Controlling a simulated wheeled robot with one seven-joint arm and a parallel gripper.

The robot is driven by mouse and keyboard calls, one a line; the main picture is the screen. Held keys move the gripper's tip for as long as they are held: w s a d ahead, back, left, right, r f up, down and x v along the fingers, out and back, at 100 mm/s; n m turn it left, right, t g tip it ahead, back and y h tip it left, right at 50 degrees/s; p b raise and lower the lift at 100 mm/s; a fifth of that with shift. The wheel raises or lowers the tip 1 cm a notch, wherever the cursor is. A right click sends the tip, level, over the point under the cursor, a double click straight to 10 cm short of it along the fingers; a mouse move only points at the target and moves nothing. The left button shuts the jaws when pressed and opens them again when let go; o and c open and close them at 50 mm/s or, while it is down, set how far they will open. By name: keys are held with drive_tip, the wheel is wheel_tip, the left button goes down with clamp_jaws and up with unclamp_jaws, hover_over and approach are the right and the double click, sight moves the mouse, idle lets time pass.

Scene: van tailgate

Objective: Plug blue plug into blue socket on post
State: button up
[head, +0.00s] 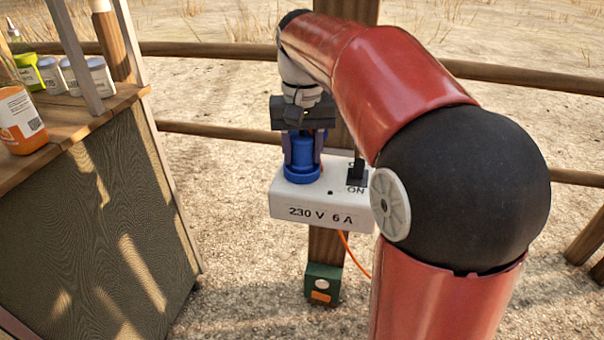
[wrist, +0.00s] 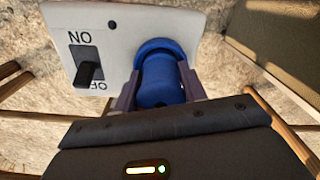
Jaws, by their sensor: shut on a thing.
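A blue plug (head: 303,152) stands upright at the left part of the top of a white socket box (head: 322,206) marked "230 V 6 A", on a wooden post (head: 327,252). The blue socket (head: 302,175) shows as a wider blue ring on the box top, around the plug's lower end. My gripper (head: 303,150) comes from above and is shut on the plug, with a finger on each side. The wrist view shows the plug (wrist: 160,82) between the fingers and meeting the blue ring (wrist: 158,47). How deep the plug sits is hidden.
A black switch (head: 356,172) with an ON label stands on the box right of the plug. An orange cable (head: 352,254) hangs below, near a small green box (head: 322,284). A wooden counter (head: 85,125) with bottles stands at left. Fence rails (head: 200,50) run behind.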

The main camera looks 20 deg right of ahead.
drive_tip(key=o, duration=1.2)
drive_tip(key=shift+c, duration=0.2)
wheel_tip(320, 180, up, 8)
drive_tip(key=shift+f+p, duration=0.15)
drive_tip(key=shift+p, duration=0.55)
drive_tip(key=s+f+n+t, duration=0.1)
drive_tip(key=s+f+t, duration=0.1)
drive_tip(key=s+f, duration=0.5)
drive_tip(key=s+f+n+t, duration=0.1)
drive_tip(key=s+f+t, duration=0.2)
drive_tip(key=s+f, duration=0.4)
drive_tip(key=s, duration=0.5)
drive_tip(key=shift+s+f+t, duration=0.25)
drive_tip(key=shift+s+t, duration=0.05)
drive_tip(key=shift+s, duration=0.05)
